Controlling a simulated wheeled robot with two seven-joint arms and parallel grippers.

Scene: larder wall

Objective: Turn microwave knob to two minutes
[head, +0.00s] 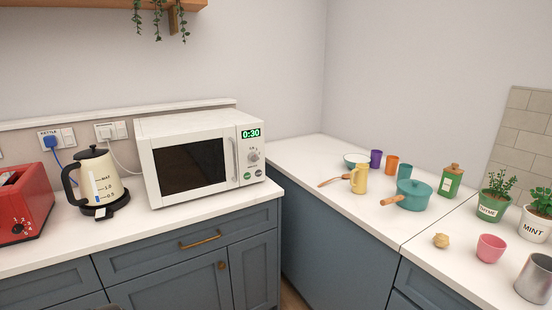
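The white microwave (190,158) stands on the left counter with its door closed. Its green display (251,133) reads 0:30. The microwave knob (253,156) is a small round dial on the panel at its right side, below the display. The knob's pointer direction is too small to tell. Small buttons sit below the knob.
A cream kettle (102,180) and a red toaster (24,205) stand left of the microwave. The counter strip in front of the microwave is clear. On the right counter are a teal pot (413,194), a yellow jug (359,179), cups and potted herbs. Blue cabinets (190,262) are below.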

